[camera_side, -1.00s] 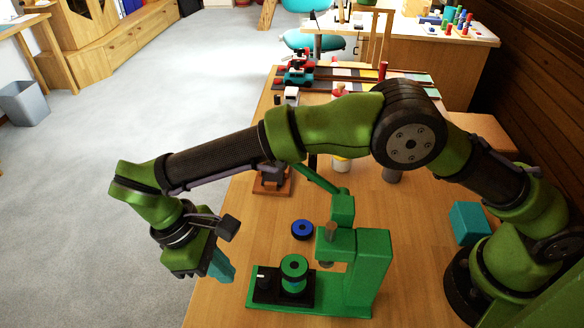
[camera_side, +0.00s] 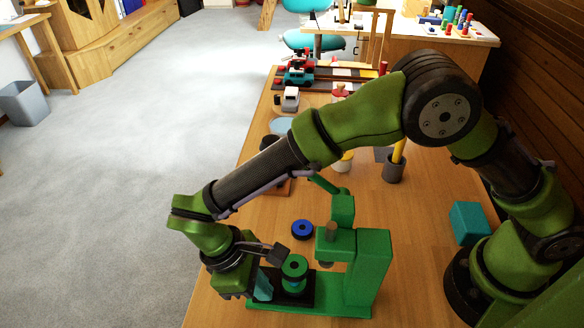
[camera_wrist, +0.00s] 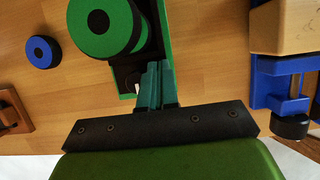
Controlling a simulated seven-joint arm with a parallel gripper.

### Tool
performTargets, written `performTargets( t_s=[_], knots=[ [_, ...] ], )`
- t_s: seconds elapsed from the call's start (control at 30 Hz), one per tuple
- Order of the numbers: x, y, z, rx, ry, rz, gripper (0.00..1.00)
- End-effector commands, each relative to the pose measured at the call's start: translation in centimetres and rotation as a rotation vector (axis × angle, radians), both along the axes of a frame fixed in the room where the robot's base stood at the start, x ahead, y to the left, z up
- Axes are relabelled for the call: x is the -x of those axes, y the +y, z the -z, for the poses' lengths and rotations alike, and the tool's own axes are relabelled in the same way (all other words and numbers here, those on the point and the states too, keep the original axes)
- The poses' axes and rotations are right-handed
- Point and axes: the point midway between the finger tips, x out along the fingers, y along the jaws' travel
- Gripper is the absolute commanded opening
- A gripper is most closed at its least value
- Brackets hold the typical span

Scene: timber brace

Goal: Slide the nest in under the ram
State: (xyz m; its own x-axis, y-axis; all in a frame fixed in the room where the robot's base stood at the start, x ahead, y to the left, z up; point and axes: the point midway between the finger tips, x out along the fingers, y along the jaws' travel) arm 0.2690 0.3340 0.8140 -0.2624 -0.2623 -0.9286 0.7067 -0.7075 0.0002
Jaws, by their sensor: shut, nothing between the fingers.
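The green press (camera_side: 368,270) stands on the table with its lever raised. Its ram (camera_side: 326,264) hangs under the head. The black nest (camera_side: 304,298) lies on the press base to the left of the ram, with a green flanged part (camera_side: 294,268) on it; the green part also shows in the wrist view (camera_wrist: 98,22). My gripper (camera_side: 264,288) is shut and empty, low at the nest's outer left end. In the wrist view its teal fingertips (camera_wrist: 158,68) are beside the nest's end (camera_wrist: 124,76). I cannot tell whether they touch it.
A blue ring (camera_side: 301,229) lies on the table behind the press. A teal block (camera_side: 469,222) and a grey cup (camera_side: 394,168) stand farther right. In the wrist view a blue clamp (camera_wrist: 284,82) is at the right.

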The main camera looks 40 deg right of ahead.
Motion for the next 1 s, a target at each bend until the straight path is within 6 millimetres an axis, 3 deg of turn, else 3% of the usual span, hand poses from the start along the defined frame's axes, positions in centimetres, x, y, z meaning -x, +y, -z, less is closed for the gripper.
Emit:
performTargets(
  t_s=[0.17, 0.5, 1.0],
  knots=[
    [0.5, -0.5, 0.0, 0.000, 0.001, -0.001, 0.00],
    [3.7, -3.7, 0.0, 0.001, 0.002, -0.001, 0.00],
    [3.8, -3.8, 0.1, 0.002, 0.002, -0.001, 0.00]
  ],
)
